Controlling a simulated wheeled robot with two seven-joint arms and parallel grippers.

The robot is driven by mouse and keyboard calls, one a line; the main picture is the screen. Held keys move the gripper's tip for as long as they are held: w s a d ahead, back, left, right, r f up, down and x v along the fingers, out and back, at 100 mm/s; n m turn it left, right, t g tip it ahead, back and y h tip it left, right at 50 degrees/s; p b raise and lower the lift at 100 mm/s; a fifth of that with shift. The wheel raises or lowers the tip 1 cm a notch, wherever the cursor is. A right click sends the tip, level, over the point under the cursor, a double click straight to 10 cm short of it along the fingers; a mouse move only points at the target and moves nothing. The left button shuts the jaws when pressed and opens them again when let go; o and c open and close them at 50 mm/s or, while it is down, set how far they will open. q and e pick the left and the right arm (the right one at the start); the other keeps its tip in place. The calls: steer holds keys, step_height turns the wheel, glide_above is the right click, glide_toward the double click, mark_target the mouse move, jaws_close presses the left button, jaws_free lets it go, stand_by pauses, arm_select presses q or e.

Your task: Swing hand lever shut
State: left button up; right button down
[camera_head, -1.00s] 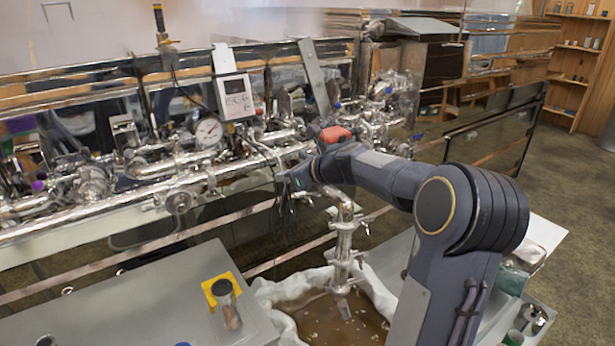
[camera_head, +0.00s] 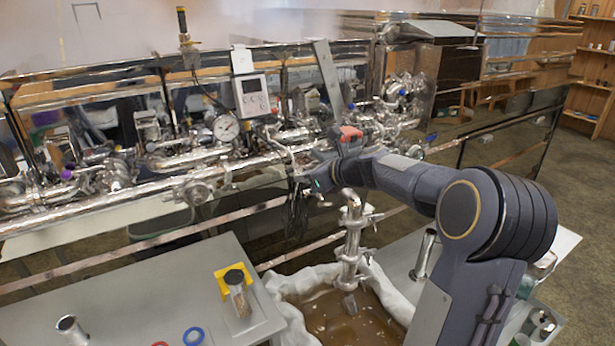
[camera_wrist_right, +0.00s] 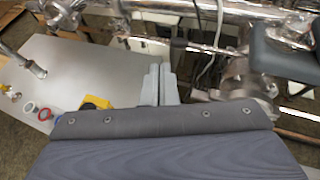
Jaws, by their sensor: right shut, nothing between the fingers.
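My right gripper (camera_head: 296,222) is shut and empty, pointing down in front of the long steel pipe and left of the upright steel outlet pipe (camera_head: 350,248). Its closed grey fingers show in the right wrist view (camera_wrist_right: 162,82). A small silver handle-like piece (camera_head: 320,204) sticks out left at the outlet pipe's top, close to the gripper; I cannot tell whether they touch. I cannot tell surely whether this is the hand lever. A steel valve body (camera_wrist_right: 236,82) shows right of the fingers in the wrist view. My left gripper is not in view.
A cloth-lined vat (camera_head: 290,312) of brown liquid stands under the outlet pipe. The grey table (camera_head: 130,290) at left holds a jar (camera_head: 238,294) by a yellow piece, a steel cup (camera_head: 72,330) and rings. A dial gauge (camera_head: 226,127) and display box (camera_head: 252,95) stand behind.

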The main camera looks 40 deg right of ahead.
steer(key=s+a+r+b, duration=0.1)
steer(key=s+r, duration=0.3)
steer(key=s, duration=0.4)
steer(key=shift+s+b, duration=0.3)
steer(key=shift+s, duration=0.1)
steer(key=shift+s+a+r, duration=0.1)
